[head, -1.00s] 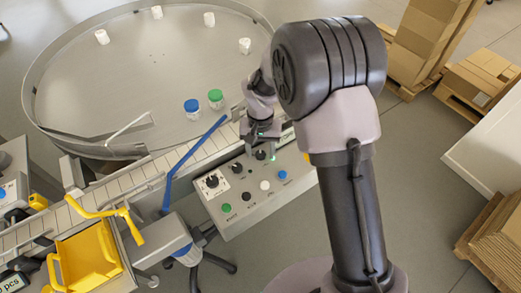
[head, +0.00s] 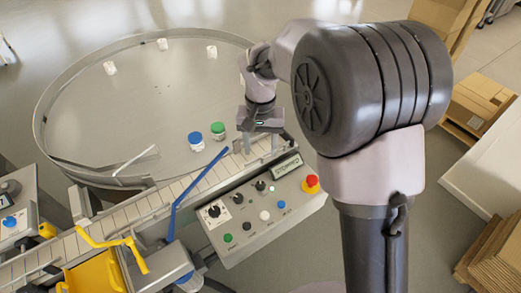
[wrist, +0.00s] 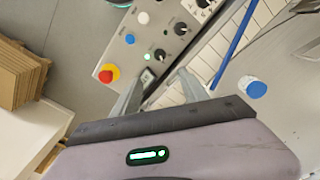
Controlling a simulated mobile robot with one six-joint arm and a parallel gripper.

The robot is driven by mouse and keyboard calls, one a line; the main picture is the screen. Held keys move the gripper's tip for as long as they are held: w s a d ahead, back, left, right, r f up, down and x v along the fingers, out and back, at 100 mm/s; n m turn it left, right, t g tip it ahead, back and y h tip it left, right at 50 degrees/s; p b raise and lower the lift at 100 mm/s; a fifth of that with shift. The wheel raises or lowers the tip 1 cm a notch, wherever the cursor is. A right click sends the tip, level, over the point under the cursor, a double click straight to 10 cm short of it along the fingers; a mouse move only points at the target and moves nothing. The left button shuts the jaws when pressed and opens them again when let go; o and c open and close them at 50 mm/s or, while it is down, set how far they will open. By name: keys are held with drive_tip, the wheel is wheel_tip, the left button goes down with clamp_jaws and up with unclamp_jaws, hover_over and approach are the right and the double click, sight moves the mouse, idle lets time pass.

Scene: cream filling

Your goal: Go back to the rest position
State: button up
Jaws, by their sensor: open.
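My gripper (head: 260,143) is open and empty. In the head view it hangs over the conveyor, just behind the control panel (head: 238,238). In the wrist view the two fingers of my gripper (wrist: 155,88) are spread apart, with the panel's edge and the conveyor beyond them. The panel carries several knobs, coloured buttons and a red emergency stop (head: 311,184), which also shows in the wrist view (wrist: 108,73). My arm stands on the right of the head view.
A round metal table (head: 130,100) lies behind, with a blue-capped jar (head: 196,141), a green-capped jar (head: 217,131) and several white jars. A blue rail (head: 195,182) crosses the conveyor (head: 125,212). A yellow bin (head: 92,272) is front left. Cardboard boxes (head: 482,98) stand right.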

drive_tip(key=s+d+r+m+t+y+b, duration=0.1)
drive_tip(key=s+d+r+t+b, duration=0.2)
drive_tip(key=s, duration=0.5)
drive_tip(key=s+d+r+m+t+y+b, duration=0.1)
drive_tip(key=s+d+r+b, duration=0.4)
drive_tip(key=s, duration=0.3)
drive_tip(key=s+d+f+m+t, duration=0.1)
drive_tip(key=s+d+f, duration=0.1)
drive_tip(key=s, duration=0.5)
drive_tip(key=shift+s+f+m+t+b, duration=0.3)
drive_tip(key=shift+f+t, duration=0.1)
drive_tip(key=shift+f, duration=0.15)
drive_tip(key=shift+d, duration=0.1)
